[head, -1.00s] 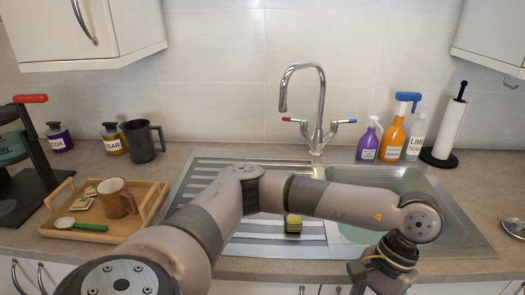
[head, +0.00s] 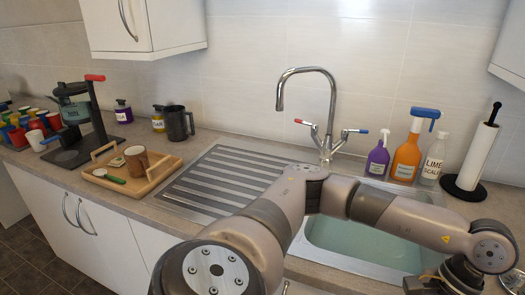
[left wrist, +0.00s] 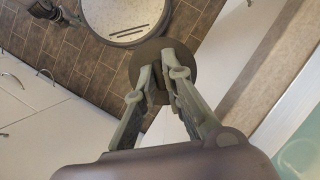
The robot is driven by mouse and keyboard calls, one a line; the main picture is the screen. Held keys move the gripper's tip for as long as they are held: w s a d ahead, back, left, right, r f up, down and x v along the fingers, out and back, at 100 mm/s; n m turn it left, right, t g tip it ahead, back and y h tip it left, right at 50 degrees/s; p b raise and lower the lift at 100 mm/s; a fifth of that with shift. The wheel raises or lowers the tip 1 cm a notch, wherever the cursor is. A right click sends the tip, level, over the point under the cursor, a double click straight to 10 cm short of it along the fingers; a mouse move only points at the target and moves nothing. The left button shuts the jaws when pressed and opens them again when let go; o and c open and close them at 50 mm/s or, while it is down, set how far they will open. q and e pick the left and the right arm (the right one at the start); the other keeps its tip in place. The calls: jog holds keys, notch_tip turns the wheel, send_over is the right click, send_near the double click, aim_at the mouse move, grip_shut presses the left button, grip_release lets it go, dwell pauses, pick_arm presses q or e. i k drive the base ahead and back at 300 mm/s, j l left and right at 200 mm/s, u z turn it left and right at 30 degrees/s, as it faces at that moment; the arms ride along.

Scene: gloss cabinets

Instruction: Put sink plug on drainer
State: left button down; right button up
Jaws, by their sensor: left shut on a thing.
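The drainer (head: 222,180) is the ridged steel board left of the sink bowl (head: 345,240); its visible part is bare. My left arm crosses in front of the sink, and its gripper end drops out at the lower right of the head view. In the left wrist view my left gripper (left wrist: 160,75) is shut on a dark round disc, the sink plug (left wrist: 160,46). The plug is held out over the floor, in front of the cabinets, apart from the drainer. My right gripper is not in view.
A wooden tray (head: 162,184) with a brown mug (head: 137,160) stands left of the drainer. The tap (head: 328,125) rises behind the sink. Spray bottles (head: 407,155) and a paper roll (head: 478,155) stand at the back right. The counter edge runs along the front.

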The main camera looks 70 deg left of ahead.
aim_at(231, 183)
jog(key=i+l+u, duration=0.1)
jog(key=u, duration=0.4)
jog(key=l+u, duration=0.2)
jog(key=u, duration=0.25)
jog(key=l+u, duration=0.15)
jog(key=u, duration=0.35)
jog(key=i+l, duration=0.05)
